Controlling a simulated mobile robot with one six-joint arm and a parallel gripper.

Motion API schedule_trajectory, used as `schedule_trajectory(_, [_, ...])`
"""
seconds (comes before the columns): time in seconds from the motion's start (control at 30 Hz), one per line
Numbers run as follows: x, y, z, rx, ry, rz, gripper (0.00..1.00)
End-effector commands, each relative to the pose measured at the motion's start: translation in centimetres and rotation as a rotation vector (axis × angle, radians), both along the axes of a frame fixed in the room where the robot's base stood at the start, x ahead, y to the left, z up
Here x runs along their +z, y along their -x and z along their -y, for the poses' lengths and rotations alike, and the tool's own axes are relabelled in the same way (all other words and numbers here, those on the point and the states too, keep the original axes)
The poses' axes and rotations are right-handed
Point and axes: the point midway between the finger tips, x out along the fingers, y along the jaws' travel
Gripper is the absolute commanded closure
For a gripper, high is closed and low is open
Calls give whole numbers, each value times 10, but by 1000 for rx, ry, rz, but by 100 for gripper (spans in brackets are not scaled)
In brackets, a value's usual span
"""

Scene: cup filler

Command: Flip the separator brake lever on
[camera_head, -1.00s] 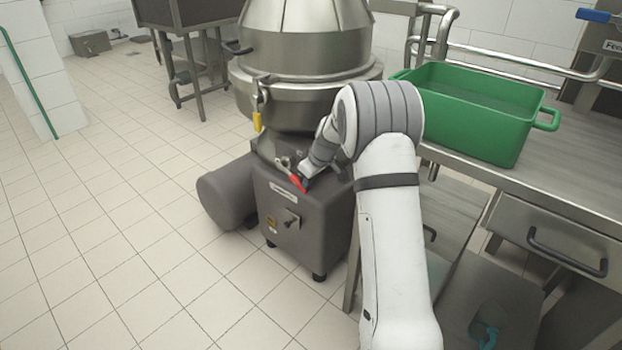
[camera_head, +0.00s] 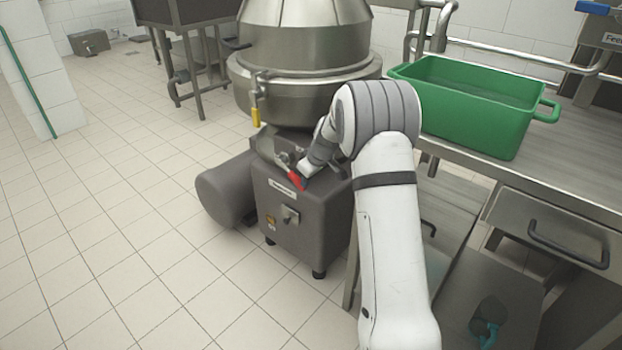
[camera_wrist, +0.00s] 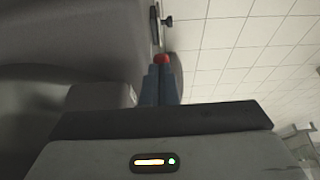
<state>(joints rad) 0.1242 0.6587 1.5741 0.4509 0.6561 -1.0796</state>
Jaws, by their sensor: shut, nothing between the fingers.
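The separator (camera_head: 305,100) is a large steel bowl on a dark grey base (camera_head: 312,220). The red-ended brake lever (camera_head: 296,181) is on the upper front of that base, by a small label. In the wrist view the red end (camera_wrist: 161,58) shows just past my fingertips. My gripper (camera_wrist: 161,72) is shut with nothing between its fingers. Its tips are at the red end and seem to touch it, though contact is hard to tell.
A yellow-handled valve (camera_head: 256,117) hangs on the bowl above. A motor housing (camera_head: 226,190) sticks out left of the base, and a switch (camera_head: 290,215) is below the lever. A steel table with a green crate (camera_head: 470,125) stands to the right. The tiled floor at left is clear.

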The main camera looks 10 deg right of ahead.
Motion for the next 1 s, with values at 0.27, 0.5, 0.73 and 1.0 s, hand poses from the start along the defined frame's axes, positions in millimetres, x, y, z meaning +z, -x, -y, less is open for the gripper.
schedule_trajectory(0.27, [39,2,-2,3,-1,-4,100])
schedule_trajectory(0.5, [85,1,0,2,-1,2,100])
schedule_trajectory(0.73, [102,1,0,1,-1,3,100])
schedule_trajectory(1.0, [103,1,1,-2,-1,4,100])
